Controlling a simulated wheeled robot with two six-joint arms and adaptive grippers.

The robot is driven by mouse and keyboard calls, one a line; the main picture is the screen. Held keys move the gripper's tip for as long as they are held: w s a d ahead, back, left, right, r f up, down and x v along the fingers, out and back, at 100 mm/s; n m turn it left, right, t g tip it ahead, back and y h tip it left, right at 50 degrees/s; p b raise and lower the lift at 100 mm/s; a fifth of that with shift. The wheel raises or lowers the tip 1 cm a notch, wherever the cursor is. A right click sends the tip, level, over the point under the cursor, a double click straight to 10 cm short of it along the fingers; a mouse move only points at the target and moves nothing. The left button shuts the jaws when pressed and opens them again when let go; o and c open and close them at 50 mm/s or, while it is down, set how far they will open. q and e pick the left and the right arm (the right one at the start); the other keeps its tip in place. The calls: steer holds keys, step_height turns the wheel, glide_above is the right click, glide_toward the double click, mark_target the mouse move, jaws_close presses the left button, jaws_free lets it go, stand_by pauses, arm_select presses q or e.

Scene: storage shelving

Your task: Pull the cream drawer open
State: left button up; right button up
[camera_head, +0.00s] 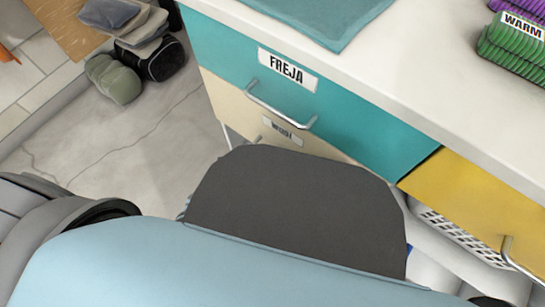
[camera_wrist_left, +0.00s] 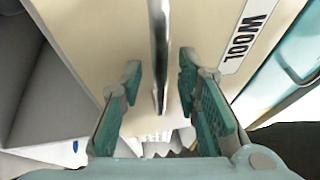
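The cream drawer (camera_head: 225,100) is below a teal drawer in the head view, with a small label and only a bit of its metal handle (camera_head: 254,139) showing. My own body hides the rest. In the left wrist view the cream drawer front (camera_wrist_left: 95,35) fills the upper part, with a label reading WOOL (camera_wrist_left: 247,35). Its metal bar handle (camera_wrist_left: 158,50) runs down between the two fingers of my left gripper (camera_wrist_left: 159,80). The fingers are apart, one each side of the bar, with gaps showing. The drawer looks shut. My right gripper is in neither view.
Above is the teal drawer (camera_head: 350,115) labelled FREJA, with its own handle (camera_head: 280,107). A yellow drawer (camera_head: 470,205) is to the right, above a white basket (camera_head: 460,240). Bags and folded cloths (camera_head: 130,40) lie at upper left. Floor (camera_head: 130,140) left of the cabinet is clear.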

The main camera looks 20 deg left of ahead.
arm_select(q)
steer(key=shift+w+d, duration=0.15)
jaws_close()
